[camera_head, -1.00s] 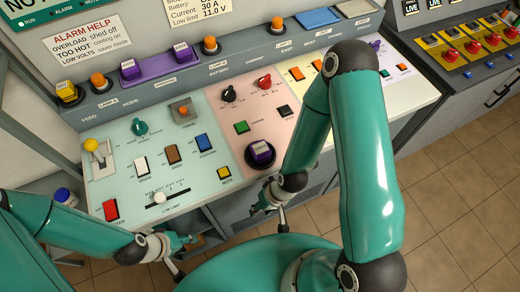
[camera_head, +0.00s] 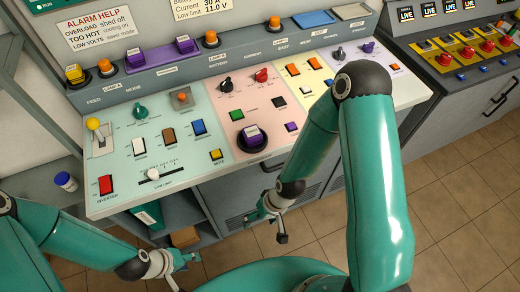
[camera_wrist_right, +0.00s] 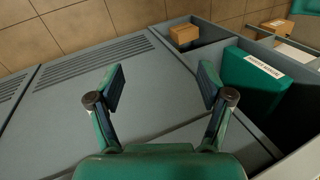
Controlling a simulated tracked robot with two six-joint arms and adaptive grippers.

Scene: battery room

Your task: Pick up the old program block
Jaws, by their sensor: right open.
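A purple program block (camera_head: 252,132) with a pale label on top sits in a round black socket on the pink panel of the console. I cannot read which is the old one. My right gripper (camera_head: 272,224) is open and empty, in front of and below the console's front edge, apart from the socketed block. The right wrist view shows its spread fingers (camera_wrist_right: 163,85) over the grey cabinet front. My left gripper (camera_head: 184,268) looks open and empty, low at left.
The console (camera_head: 205,178) carries several switches, knobs and a slider (camera_head: 152,174). Below it an open compartment holds a green binder (camera_wrist_right: 255,80) and a brown box (camera_wrist_right: 184,35). A blue-capped jar (camera_head: 65,181) stands at left. Tiled floor (camera_head: 455,190) is clear at right.

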